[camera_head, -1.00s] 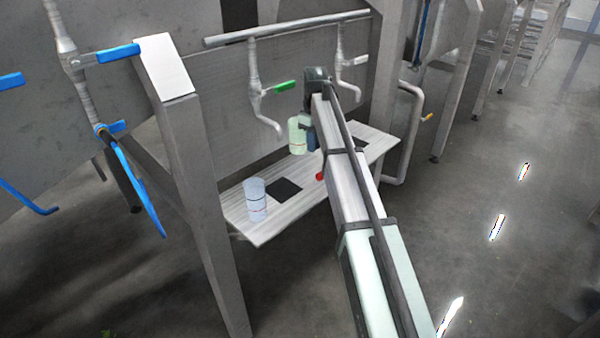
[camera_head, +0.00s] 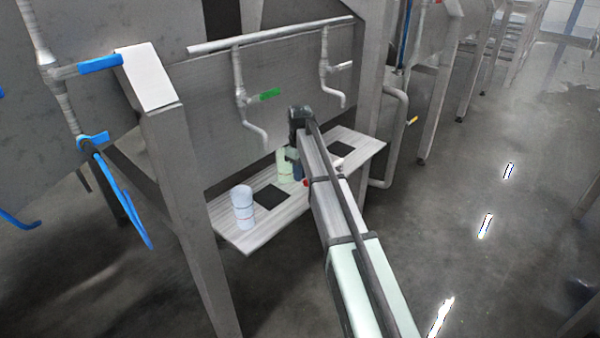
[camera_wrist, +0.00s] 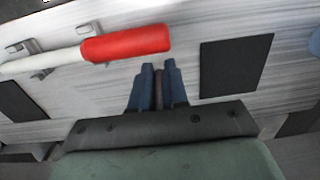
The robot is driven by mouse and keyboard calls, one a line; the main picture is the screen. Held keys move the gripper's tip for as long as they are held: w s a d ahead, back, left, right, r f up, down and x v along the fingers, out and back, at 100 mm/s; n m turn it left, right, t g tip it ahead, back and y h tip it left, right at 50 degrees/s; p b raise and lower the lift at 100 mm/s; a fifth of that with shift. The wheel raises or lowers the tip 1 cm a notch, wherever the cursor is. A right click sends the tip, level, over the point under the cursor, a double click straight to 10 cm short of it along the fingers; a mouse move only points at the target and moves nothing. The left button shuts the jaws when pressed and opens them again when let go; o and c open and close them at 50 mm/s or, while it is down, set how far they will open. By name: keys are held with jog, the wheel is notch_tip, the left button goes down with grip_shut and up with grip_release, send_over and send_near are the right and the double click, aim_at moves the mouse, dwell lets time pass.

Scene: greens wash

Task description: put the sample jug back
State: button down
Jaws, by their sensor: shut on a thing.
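A pale green jug (camera_head: 284,165) with thin marking lines is at the middle of the slatted shelf in the head view. My gripper (camera_head: 297,170) is at its right side, with blue fingers shut on part of it. In the wrist view my gripper (camera_wrist: 159,70) has its fingers close together with a thin brownish strip between them, and the jug's body cannot be made out there. The jug's base is close to the shelf; I cannot tell whether it touches. A second, clear bluish jug (camera_head: 242,207) stands upright at the shelf's left end.
The shelf (camera_head: 235,238) has a black square pad (camera_head: 270,197) at left and another (camera_head: 340,149) at right. A red-handled tool (camera_wrist: 125,43) lies beside my fingers. A steel post (camera_head: 190,190) stands at left.

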jog(key=shift+f, duration=0.1)
jog(key=c, duration=1.1)
grip_release()
jog(key=shift+c, duration=0.2)
jog(key=r, duration=1.2)
jog(key=shift+w+r, duration=0.15)
jog(key=shift+w, duration=0.1)
